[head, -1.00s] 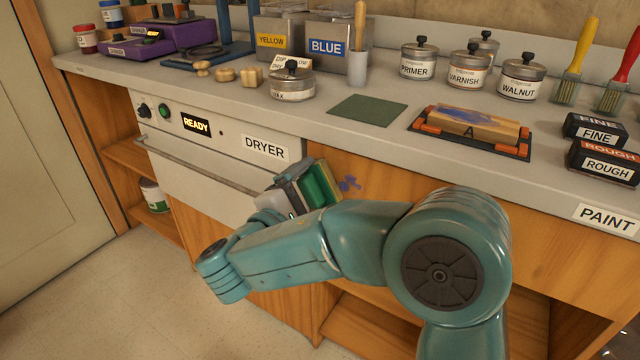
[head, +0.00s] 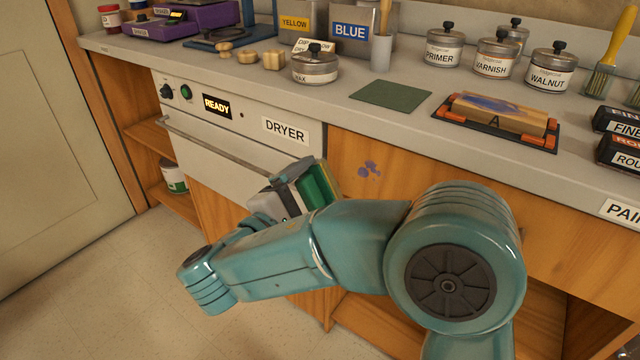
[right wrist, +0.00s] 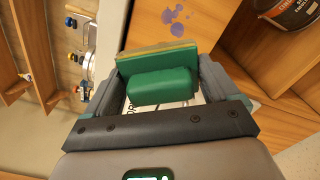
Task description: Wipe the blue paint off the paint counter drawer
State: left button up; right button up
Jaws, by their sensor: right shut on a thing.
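Blue-violet paint (head: 369,170) marks the wooden drawer front (head: 440,195) below the counter, as a few blotches. It also shows at the top of the right wrist view (right wrist: 173,20). My right gripper (head: 300,188) is shut on a green-handled scrubbing pad (head: 318,186) with a thin yellowish layer. In the right wrist view, the green pad (right wrist: 160,86) sits between the two grey fingers (right wrist: 160,80). The pad is left of and below the paint in the head view, apart from it. The pad's far face is hidden. My left gripper is not in view.
The dryer (head: 230,150) with its bar handle is left of the drawer. On the counter stand a green mat (head: 391,96), a wood block (head: 498,112) in a holder, and several lidded tins (head: 443,48). Open shelves (head: 540,300) lie below the drawer.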

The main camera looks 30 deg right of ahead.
jog(key=shift+s+a, duration=0.1)
jog(key=shift+a, duration=0.15)
dwell(0.3)
send_near(352, 158)
jog(key=shift+p+x, duration=0.45)
jog(key=shift+x, duration=1.8)
jog(key=shift+x, duration=1)
